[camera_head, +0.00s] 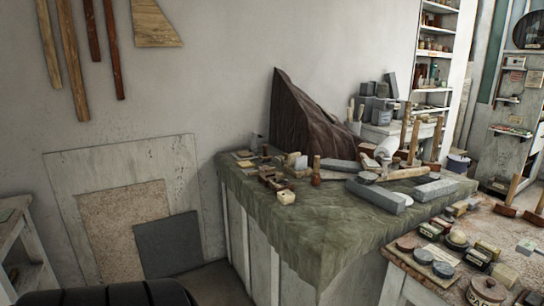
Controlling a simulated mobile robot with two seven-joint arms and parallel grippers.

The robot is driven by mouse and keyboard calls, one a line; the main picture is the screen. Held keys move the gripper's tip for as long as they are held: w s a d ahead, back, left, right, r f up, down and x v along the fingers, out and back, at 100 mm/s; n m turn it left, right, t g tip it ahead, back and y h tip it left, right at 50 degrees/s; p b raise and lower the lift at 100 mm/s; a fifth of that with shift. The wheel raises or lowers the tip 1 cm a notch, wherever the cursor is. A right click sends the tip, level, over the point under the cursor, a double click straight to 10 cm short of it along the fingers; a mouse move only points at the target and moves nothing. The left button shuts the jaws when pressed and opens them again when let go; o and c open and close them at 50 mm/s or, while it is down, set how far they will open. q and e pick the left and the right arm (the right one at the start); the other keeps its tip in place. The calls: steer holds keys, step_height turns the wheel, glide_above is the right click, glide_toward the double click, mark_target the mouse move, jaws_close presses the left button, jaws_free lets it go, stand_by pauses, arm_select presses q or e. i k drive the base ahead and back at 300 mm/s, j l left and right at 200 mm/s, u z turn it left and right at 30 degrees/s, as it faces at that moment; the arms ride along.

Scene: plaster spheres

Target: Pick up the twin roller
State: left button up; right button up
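I cannot pick out the twin roller with certainty. A pale cylinder (387,147) lies among tools at the back right of the cloth-covered table (335,225). Several upright wooden handles (438,138) stand near it, and their lower ends are partly hidden by blocks. More wooden-handled tools (513,190) stand at the far right on the nearer bench. These things are too small to tell which is a twin roller. Neither of my grippers shows in the view.
The right bench (428,268) holds round tins (486,290). Panels (168,245) lean on the wall at left.

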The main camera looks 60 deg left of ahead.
mark_target(266, 158)
steer(key=i+j+u, duration=0.15)
steer(key=j+u, duration=0.25)
steer(key=i+j+u, duration=0.2)
steer(key=j+u, duration=0.2)
steer(key=i+j+u, duration=0.2)
steer(key=u, duration=0.2)
steer(key=i+j+u, duration=0.1)
steer(key=i+j, duration=0.7)
steer(key=i+j+u, duration=0.1)
steer(key=i+j, duration=0.65)
steer(key=i, duration=0.15)
